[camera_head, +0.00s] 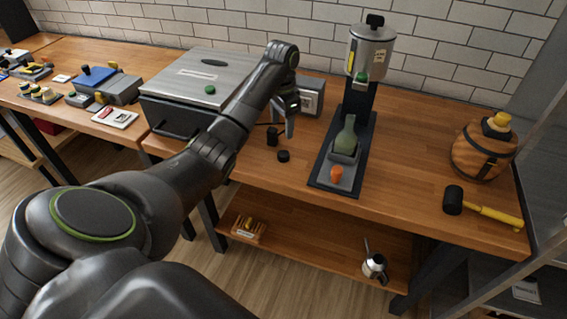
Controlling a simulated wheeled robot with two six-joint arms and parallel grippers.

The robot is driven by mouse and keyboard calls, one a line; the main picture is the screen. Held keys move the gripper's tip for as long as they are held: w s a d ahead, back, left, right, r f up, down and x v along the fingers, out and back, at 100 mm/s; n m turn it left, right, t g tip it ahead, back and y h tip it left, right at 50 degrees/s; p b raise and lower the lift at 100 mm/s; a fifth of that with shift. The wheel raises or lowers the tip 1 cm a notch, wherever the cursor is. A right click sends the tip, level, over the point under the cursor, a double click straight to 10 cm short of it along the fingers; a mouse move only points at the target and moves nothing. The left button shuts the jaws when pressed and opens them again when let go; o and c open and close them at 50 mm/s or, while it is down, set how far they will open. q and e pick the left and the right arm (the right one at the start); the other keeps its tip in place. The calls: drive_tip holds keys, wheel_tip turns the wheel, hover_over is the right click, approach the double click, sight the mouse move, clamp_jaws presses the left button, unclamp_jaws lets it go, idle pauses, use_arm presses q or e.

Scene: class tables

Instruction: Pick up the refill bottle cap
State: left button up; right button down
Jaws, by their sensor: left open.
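A small dark round cap (283,156) lies on the wooden table, near its front edge and left of the dispenser stand. It looks like the refill bottle cap. A green bottle (347,138) stands upright in a holder on the dispenser's dark base. My left gripper (283,122) reaches in over the table, open and pointing down, above and behind the cap. It appears apart from the cap, with nothing visible in it. My right gripper is out of view.
A metal dispenser (371,50) stands above the dark base (361,160), with an orange piece (337,173) at its front. A large grey box (203,80) is left, and a small grey box (311,97) is behind my gripper. A barrel (478,155) and a mallet (485,210) are right.

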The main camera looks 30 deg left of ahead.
sight(283, 153)
use_arm(q)
wheel_tip(283, 153, down, 4)
drive_tip(key=shift+r+b, duration=0.15)
drive_tip(key=shift+b, duration=0.6)
drive_tip(key=shift+f+p, duration=0.55)
drive_tip(key=shift+f, duration=0.35)
drive_tip(key=shift+w+d+f+p, duration=0.1)
drive_tip(key=shift+f+p, duration=0.3)
drive_tip(key=shift+f, duration=1)
drive_tip(key=shift+w+f+p, duration=0.1)
drive_tip(key=shift+f+p, duration=0.25)
drive_tip(key=shift+f, duration=1.05)
drive_tip(key=shift+s+r, duration=0.1)
drive_tip(key=c, duration=1.1)
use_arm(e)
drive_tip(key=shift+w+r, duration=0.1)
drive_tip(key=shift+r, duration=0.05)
